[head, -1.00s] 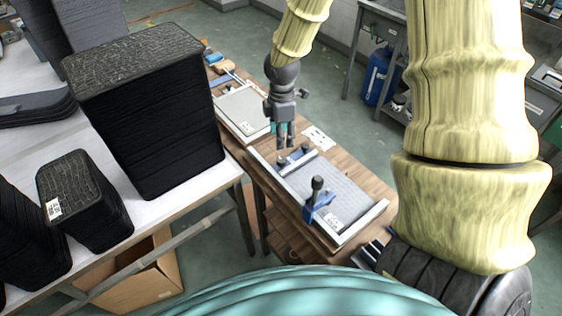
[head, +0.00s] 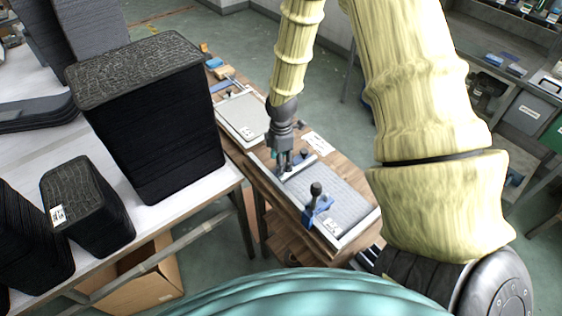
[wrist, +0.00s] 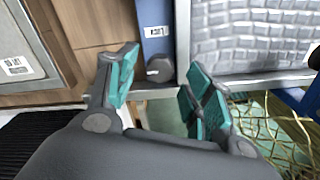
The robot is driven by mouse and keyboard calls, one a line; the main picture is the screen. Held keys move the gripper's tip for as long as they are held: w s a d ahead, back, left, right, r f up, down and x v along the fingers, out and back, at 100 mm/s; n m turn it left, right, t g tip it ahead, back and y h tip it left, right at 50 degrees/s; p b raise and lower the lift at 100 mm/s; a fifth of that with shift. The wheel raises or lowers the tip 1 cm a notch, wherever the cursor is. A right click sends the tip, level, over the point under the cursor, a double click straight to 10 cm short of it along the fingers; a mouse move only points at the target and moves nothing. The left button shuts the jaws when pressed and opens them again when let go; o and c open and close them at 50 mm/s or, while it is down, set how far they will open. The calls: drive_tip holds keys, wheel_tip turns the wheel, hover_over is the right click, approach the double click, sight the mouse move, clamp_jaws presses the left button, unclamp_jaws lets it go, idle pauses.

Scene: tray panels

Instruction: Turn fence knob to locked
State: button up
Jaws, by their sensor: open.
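A tray fixture with a grey textured panel (head: 330,195) lies on the wooden bench; the panel also shows in the wrist view (wrist: 250,35). My gripper (head: 283,170) is above the fixture's far left corner. Its teal-padded fingers (wrist: 162,92) are apart and empty, the knob lying just beyond and between them. I see no contact.
A blue clamp with a black upright handle (head: 316,190) stands on the fixture's near side. A second tray (head: 242,113) lies farther back. A white table with a tall black stack (head: 160,130) flanks the bench on the left. A labelled sheet (head: 317,143) lies on the bench.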

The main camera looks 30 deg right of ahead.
drive_tip(key=shift+f, duration=0.9)
drive_tip(key=c, duration=1.1)
